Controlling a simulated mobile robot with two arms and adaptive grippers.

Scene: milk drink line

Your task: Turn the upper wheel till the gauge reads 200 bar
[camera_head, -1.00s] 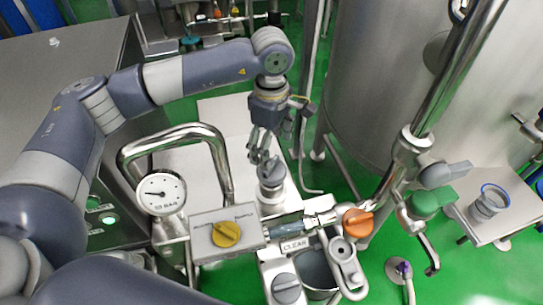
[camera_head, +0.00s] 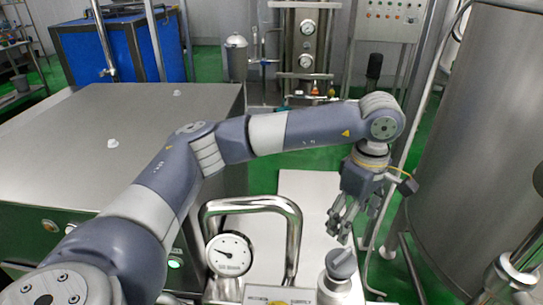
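The white round gauge (camera_head: 229,254) stands before a bent steel pipe (camera_head: 290,215). Its dark needle points to the left; the numbers are too small to read. A grey knob (camera_head: 341,263) on a steel cylinder stands to the right of the gauge and may be the upper wheel. My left gripper (camera_head: 339,232) comes down from the upper right, just above this knob. Its fingers look apart and empty, with a small gap to the knob. My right gripper is out of view.
A large steel tank (camera_head: 480,130) stands at the right. A broad steel cabinet (camera_head: 110,140) fills the left. Behind are a blue machine (camera_head: 110,50), a panel with two more gauges (camera_head: 307,27) and a control box (camera_head: 397,17). Green floor shows between.

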